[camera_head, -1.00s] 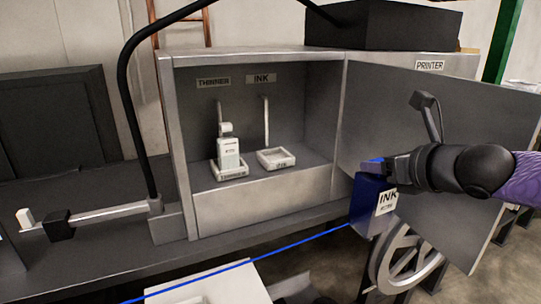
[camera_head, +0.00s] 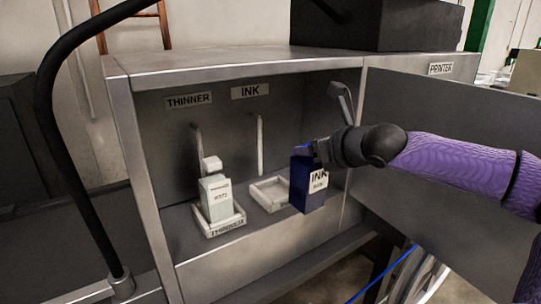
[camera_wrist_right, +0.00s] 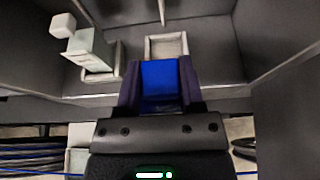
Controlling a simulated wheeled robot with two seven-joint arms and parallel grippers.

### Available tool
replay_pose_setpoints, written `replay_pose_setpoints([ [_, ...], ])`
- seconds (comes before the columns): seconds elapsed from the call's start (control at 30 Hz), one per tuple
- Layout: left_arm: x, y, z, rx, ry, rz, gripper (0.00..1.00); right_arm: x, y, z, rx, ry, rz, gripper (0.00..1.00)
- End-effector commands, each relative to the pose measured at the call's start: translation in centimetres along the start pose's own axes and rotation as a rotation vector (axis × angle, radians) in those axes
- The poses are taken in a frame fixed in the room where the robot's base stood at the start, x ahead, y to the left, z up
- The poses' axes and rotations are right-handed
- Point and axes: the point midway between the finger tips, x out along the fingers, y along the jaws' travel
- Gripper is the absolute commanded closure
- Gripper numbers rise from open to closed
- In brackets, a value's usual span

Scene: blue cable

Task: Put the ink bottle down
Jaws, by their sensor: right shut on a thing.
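The dark blue ink bottle (camera_head: 306,186) with a white INK label hangs upright from my right gripper (camera_head: 318,150), which is shut on its top. In the head view it is at the front opening of the printer cabinet, just right of the empty white ink tray (camera_head: 270,205) and overlapping its right edge. In the right wrist view the blue top of the bottle (camera_wrist_right: 160,82) sits between the fingers (camera_wrist_right: 160,90), with the ink tray (camera_wrist_right: 166,46) beyond it. The bottle appears apart from the tray. My left gripper is not in view.
A white thinner bottle (camera_head: 215,198) stands in the left tray (camera_head: 238,222). A thin pipe (camera_head: 260,145) hangs above the ink tray. The open printer door (camera_head: 440,150) is close to my right arm. A black curved tube (camera_head: 50,130) is at the left.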

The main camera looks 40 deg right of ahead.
Motion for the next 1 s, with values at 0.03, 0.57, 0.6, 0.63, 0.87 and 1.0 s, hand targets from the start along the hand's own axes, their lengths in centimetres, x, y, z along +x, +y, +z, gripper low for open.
replay_pose_setpoints([
  [0.03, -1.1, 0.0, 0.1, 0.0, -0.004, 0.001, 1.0, 1.3, 0.1, 1.4, 0.007, -0.007, 0.006, 1.0],
  [0.57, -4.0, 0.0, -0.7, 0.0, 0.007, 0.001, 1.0, 10.7, 0.0, 4.7, 0.0, -0.003, 0.0, 1.0],
  [0.6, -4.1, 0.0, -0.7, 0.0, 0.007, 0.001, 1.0, 10.9, 0.0, 4.8, 0.0, -0.003, 0.0, 1.0],
  [0.63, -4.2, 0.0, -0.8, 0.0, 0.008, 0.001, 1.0, 11.2, 0.1, 5.0, 0.0, -0.003, 0.0, 1.0],
  [0.87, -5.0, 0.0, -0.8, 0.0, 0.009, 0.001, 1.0, 12.6, -0.1, 1.8, -0.001, -0.001, -0.002, 1.0],
  [1.0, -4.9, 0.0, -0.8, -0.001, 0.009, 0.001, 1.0, 12.7, -0.1, 1.6, -0.001, -0.003, -0.002, 1.0],
])
